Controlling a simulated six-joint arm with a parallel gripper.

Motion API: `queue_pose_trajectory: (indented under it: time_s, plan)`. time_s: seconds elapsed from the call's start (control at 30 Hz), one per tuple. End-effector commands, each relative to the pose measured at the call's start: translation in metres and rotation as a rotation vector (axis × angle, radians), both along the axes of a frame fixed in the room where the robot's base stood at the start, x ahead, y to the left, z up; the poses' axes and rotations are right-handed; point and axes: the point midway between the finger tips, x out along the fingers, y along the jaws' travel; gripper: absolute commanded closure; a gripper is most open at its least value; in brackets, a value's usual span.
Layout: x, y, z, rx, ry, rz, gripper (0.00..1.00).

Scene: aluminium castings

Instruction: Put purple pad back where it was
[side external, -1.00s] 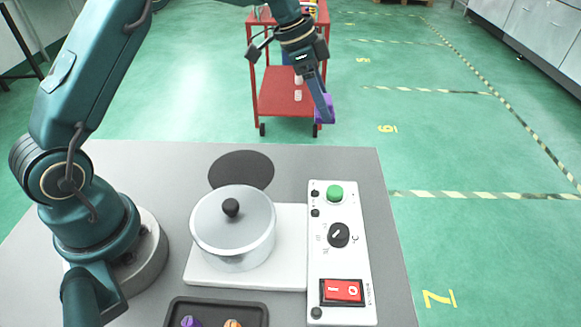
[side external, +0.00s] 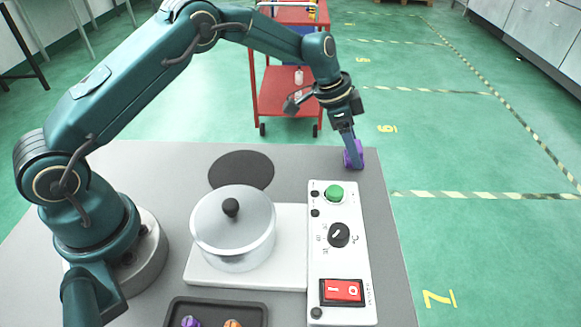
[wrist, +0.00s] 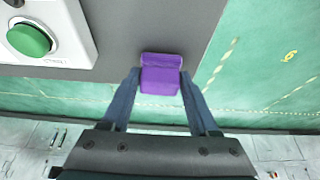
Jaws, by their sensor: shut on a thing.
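The purple pad (side external: 353,154) is between the fingertips of my gripper (side external: 352,160), near the table's far right corner, beyond the control panel. In the wrist view the purple pad (wrist: 161,74) sits between both fingers of my gripper (wrist: 160,84), which are shut on it. It is over the grey tabletop close to the table edge. I cannot tell whether it touches the surface.
The white control panel (side external: 325,270) has a green button (side external: 334,193), a dial and a red switch. A lidded pot (side external: 233,240) stands on a white plate left of it. A dark tray (side external: 190,305) holds purple and orange pieces. A dark disc (side external: 241,170) lies behind the pot.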

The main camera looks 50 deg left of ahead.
Motion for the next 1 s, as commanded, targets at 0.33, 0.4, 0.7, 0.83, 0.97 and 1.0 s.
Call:
queue_pose_trajectory:
  time_s: [0.33,0.4,0.7,0.83,0.97,1.0]
  plan:
    - [0.0,0.0,-0.003,0.0,0.0,0.0,0.09]
    - [0.0,0.0,-0.003,0.0,0.0,0.0,0.09]
    - [0.0,0.001,0.004,0.001,-0.002,0.001,0.09]
    - [-0.004,0.006,0.02,0.001,-0.003,0.001,0.09]
    - [-0.011,0.013,0.045,0.0,-0.007,0.002,0.09]
    - [-0.014,0.016,0.053,0.0,-0.007,0.002,0.09]
